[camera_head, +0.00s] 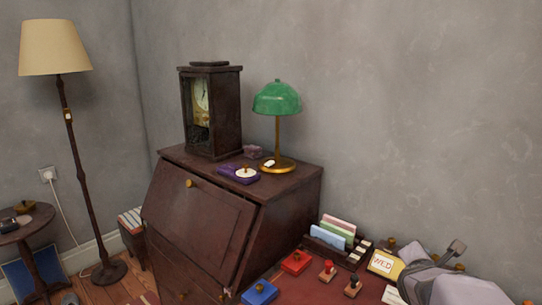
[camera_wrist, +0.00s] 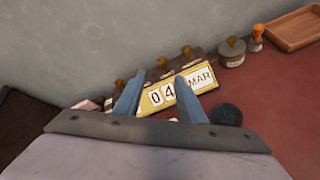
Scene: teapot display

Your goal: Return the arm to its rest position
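My gripper (camera_wrist: 158,98) shows in the wrist view with its two blue-grey fingers apart. Nothing is clasped between them. Beyond the fingers is a yellow calendar block (camera_wrist: 156,98) reading 04 and MAR; the fingers cover parts of it, and I cannot tell whether they touch it. In the head view the same calendar (camera_head: 382,263) shows its WED card at the lower right, partly hidden by my grey arm (camera_head: 440,287). The fingertips cannot be made out clearly there.
A card holder (camera_head: 335,236), red pad (camera_head: 296,262), blue pad (camera_head: 260,292) and stamps stand left of my arm. A dark bureau bears a clock (camera_head: 212,110) and green lamp (camera_head: 277,99). A wooden tray (camera_wrist: 296,28) lies upper right. The wall is close behind.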

